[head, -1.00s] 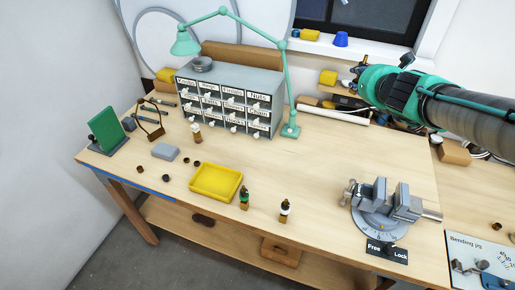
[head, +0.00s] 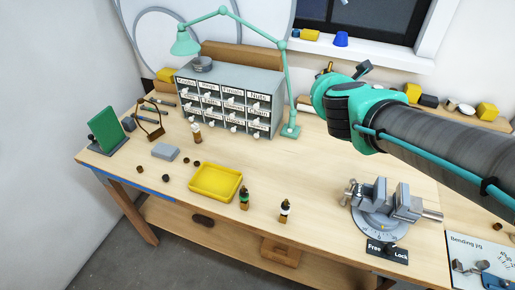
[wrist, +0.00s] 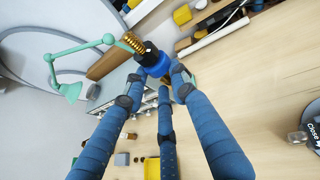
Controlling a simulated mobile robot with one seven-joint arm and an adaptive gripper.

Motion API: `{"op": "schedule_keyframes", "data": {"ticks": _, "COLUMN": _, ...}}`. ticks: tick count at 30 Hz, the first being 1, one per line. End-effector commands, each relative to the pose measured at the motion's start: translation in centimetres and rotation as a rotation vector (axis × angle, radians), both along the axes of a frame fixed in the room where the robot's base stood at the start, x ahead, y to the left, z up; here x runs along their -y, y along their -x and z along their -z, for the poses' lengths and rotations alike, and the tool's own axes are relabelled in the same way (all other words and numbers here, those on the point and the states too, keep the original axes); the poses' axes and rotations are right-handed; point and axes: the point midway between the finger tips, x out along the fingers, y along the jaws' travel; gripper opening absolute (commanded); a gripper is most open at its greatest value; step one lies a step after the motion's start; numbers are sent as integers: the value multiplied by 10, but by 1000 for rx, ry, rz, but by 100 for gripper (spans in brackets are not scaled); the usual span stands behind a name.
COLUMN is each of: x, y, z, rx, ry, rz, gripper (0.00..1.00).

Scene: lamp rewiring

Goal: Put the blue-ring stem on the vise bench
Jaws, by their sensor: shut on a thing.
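The blue-ring stem (wrist: 150,60) shows in the wrist view, with a black body, a bright blue ring and a threaded brass end pointing up-left. My gripper (wrist: 158,82) is shut on it, its blue padded fingers around the ring end. In the head view, my gripper is mostly hidden behind my teal wrist, above the back of the bench. The bench (head: 330,190) has a light wooden top. The grey vise (head: 388,205) stands on a round dial at its front right, with a Free/Lock plate before it. The held stem is clear of the bench top.
A green-ring stem (head: 244,198) and a white-ring stem (head: 285,210) stand beside the yellow tray (head: 215,196). A drawer cabinet (head: 228,98) and teal lamp (head: 288,85) stand at the back. The bending jig (head: 482,262) is at right. The top between lamp and vise is clear.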

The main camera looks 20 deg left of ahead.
Motion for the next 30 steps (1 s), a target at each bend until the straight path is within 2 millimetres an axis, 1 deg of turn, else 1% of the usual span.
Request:
{"op": "schedule_keyframes", "data": {"ticks": 1, "x": -8, "y": 9, "z": -1, "rx": 1, "ry": 1, "rz": 0, "gripper": 0}}
{"op": "schedule_keyframes", "data": {"ticks": 3, "x": -15, "y": 21, "z": -1, "rx": 0, "ry": 0, "rz": 9, "gripper": 0}}
{"op": "schedule_keyframes", "data": {"ticks": 12, "x": -37, "y": 74, "z": 1, "rx": 0, "ry": 1, "rz": 44, "gripper": 0}}
{"op": "schedule_keyframes", "data": {"ticks": 22, "x": -50, "y": 132, "z": 5, "rx": 0, "ry": 4, "rz": 82, "gripper": 0}}
{"op": "schedule_keyframes", "data": {"ticks": 30, "x": -52, "y": 180, "z": 8, "rx": -1, "ry": 5, "rz": 113, "gripper": 0}}
